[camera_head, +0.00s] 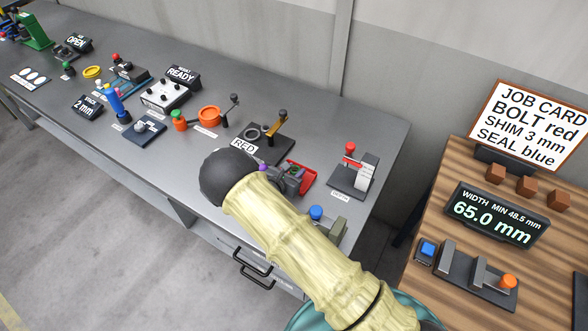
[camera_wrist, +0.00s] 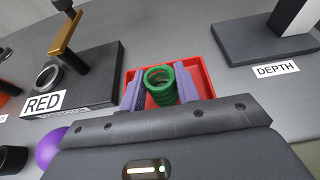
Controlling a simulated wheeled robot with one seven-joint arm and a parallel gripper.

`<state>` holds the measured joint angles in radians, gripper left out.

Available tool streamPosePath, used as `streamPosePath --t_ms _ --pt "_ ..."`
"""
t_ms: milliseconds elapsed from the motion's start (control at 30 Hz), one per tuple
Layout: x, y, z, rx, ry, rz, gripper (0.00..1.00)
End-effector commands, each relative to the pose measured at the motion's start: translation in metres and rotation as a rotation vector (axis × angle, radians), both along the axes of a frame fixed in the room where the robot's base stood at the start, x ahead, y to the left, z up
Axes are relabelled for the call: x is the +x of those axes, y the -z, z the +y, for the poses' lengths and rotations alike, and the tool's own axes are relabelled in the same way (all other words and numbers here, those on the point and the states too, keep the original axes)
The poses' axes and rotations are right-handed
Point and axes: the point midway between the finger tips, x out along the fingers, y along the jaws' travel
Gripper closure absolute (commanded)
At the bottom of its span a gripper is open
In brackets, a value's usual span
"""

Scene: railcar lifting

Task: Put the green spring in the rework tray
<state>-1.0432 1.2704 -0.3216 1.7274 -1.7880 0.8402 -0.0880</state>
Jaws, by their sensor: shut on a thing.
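The green spring (camera_wrist: 160,86) stands between the two finger pads of my gripper (camera_wrist: 161,90), which is shut on it. In the wrist view the spring is seen over the red tray (camera_wrist: 204,80), with red showing on both sides and behind. I cannot tell whether the spring touches the tray floor. No label on the tray is readable.
A dark stand labelled RED (camera_head: 262,140) with a lever is behind-left of the tray. A DEPTH gauge (camera_wrist: 265,35) stands to the right. A purple ball (camera_wrist: 50,147) is close by my gripper's left side. Bare grey bench (camera_head: 310,125) lies behind the tray.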

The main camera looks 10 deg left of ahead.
Motion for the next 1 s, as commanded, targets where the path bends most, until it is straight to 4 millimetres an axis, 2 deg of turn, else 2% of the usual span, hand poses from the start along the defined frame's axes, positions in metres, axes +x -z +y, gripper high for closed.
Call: streamPosePath --t_ms 333,367,467,867,1000 --pt "0.000 0.004 0.000 0.000 0.000 -0.002 0.94" --pt "0.000 0.004 -0.001 0.000 0.001 -0.001 0.66" --pt "0.001 0.003 -0.002 0.000 0.004 -0.001 0.47" --pt "-0.001 -0.002 0.002 0.000 -0.003 -0.001 0.47" --pt "-0.015 -0.005 0.008 0.001 -0.005 -0.001 0.47"
